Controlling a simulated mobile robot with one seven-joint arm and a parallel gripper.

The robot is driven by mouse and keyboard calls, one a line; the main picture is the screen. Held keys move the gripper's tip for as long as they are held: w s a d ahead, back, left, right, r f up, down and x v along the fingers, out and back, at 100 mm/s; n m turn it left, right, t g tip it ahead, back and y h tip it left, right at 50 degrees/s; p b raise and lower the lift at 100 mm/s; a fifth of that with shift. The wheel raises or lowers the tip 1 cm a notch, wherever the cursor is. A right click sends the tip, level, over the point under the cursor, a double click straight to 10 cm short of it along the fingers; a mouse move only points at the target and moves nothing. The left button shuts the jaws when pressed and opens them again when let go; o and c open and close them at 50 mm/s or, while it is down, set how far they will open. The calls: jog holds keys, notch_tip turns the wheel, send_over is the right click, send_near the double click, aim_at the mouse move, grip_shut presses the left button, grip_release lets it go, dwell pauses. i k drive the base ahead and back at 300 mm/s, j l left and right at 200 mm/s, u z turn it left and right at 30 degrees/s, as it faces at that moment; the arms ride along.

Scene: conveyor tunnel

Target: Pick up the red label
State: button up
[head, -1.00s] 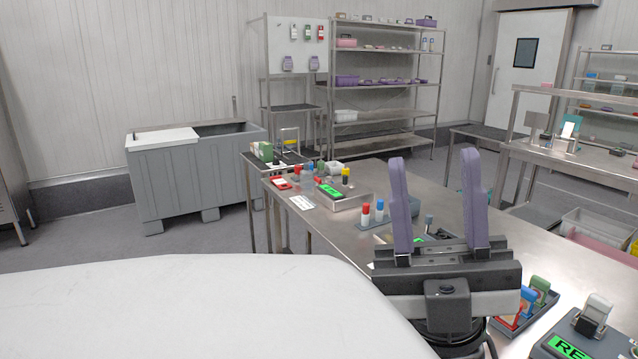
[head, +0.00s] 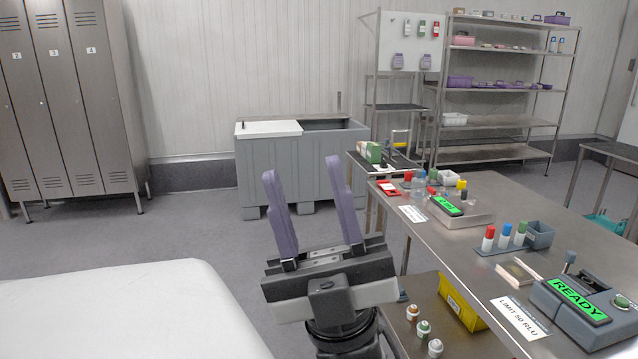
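My gripper (head: 302,172) is open and empty, with its two purple fingers pointing up and wide apart, in front of the grey bin and left of the steel table. A red tag (head: 436,29) hangs on a white board (head: 396,45) at the back, beside green and white ones. A flat red and white item (head: 389,188) lies at the far left corner of the steel table (head: 450,236). Both are small here, and I cannot tell which is the red label. My gripper is well apart from both.
A grey bin (head: 290,170) stands against the wall. The table holds a green-lit device (head: 447,206), capped bottles (head: 504,235) and a READY device (head: 580,305). A yellow bin (head: 462,302) sits on its lower shelf. Floor is free between the lockers (head: 72,110) and the bin.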

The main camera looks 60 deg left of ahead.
aim_at(385, 185)
jog(key=u, duration=1.35)
jog(key=l+u, duration=0.4)
jog(key=l, duration=0.4)
jog(key=i+l, duration=0.1)
jog(key=l, duration=0.6)
